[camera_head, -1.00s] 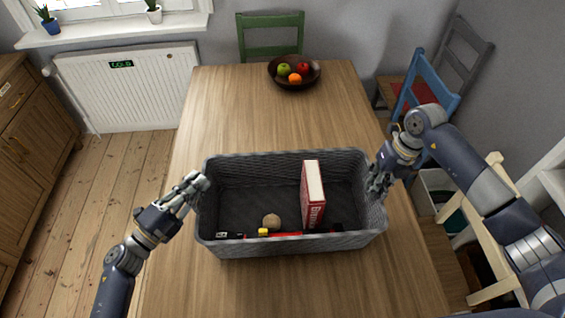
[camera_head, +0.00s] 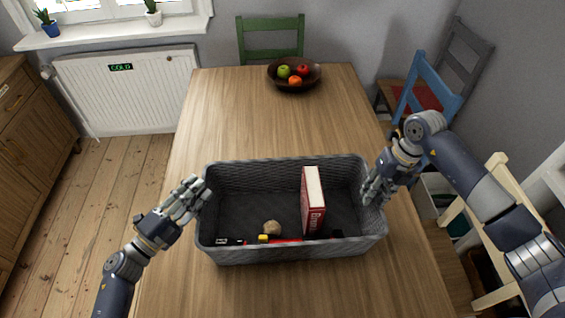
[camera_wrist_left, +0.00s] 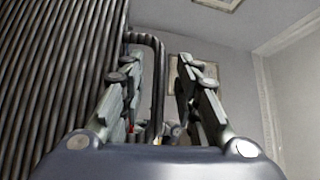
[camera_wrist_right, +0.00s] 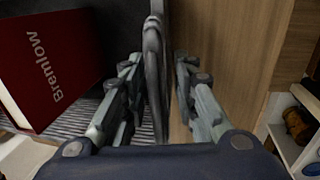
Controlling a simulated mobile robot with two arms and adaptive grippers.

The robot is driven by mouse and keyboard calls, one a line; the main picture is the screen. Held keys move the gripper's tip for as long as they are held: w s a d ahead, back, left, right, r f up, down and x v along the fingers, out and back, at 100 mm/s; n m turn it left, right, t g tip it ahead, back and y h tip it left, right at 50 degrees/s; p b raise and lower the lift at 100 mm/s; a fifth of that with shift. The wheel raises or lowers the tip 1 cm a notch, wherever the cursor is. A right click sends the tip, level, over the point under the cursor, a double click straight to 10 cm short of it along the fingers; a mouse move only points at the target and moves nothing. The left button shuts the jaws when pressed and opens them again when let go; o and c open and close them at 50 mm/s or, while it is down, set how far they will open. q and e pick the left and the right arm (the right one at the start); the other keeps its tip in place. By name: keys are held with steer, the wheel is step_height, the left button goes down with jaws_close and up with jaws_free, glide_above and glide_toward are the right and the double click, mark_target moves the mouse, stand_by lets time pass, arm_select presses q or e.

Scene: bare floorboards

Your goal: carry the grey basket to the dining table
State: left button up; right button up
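The grey woven basket (camera_head: 290,254) appears to rest on the wooden dining table (camera_head: 270,110), toward its near end. It holds a red book (camera_head: 313,205) standing upright, a round tan object (camera_head: 272,228) and several small items. My left gripper (camera_head: 194,194) is at the basket's left end; its fingers stand apart on either side of the rim in the left wrist view (camera_wrist_left: 158,95). My right gripper (camera_head: 374,190) is at the right end. In the right wrist view its fingers (camera_wrist_right: 155,85) are spread around the rim, with gaps. The basket's underside is hidden.
A dark bowl of fruit (camera_head: 293,77) sits at the table's far end. A green chair (camera_head: 270,38) stands behind it, and a blue chair (camera_head: 432,90) stands at the right. The table's middle is clear. A radiator (camera_head: 130,90) is at the back left.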

arm_select(q)
steer(key=shift+a, duration=0.1)
steer(key=shift+s+a+f, duration=0.15)
steer(key=shift+s+a, duration=0.05)
steer(key=shift+s, duration=0.1)
steer(key=v, duration=1.1)
arm_select(e)
step_height(320, 180, up, 12)
steer(key=d, duration=0.2)
steer(key=shift+d+f, duration=0.15)
steer(key=shift+d, duration=0.05)
arm_select(q)
steer(key=shift+s, duration=0.1)
